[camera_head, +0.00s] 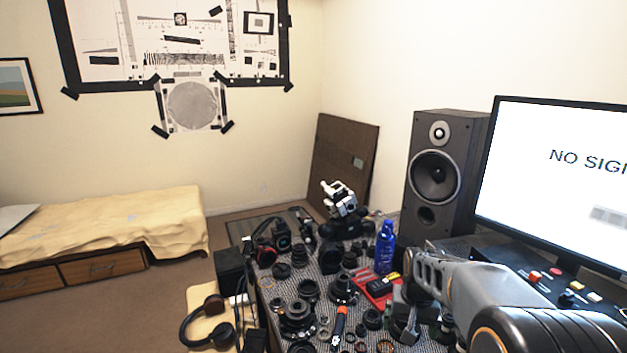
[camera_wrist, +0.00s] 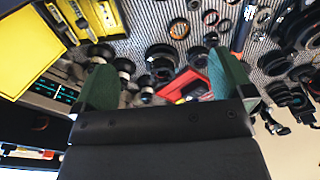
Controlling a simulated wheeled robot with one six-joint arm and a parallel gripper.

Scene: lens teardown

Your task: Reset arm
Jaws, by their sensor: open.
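My arm (camera_head: 490,290) reaches in from the lower right in the head view, over the right part of the cluttered table. In the wrist view my gripper (camera_wrist: 165,72) shows two green-padded fingers spread wide apart. Nothing is held between them. Beyond the fingers, lens parts and a red tray (camera_wrist: 188,86) lie on the textured mat, apart from the gripper. In the head view the gripper end is partly hidden among dark parts, so its exact height above the table is unclear.
A tall speaker (camera_head: 437,180) and a monitor (camera_head: 560,165) stand at the right. Open floor (camera_head: 120,310) lies left.

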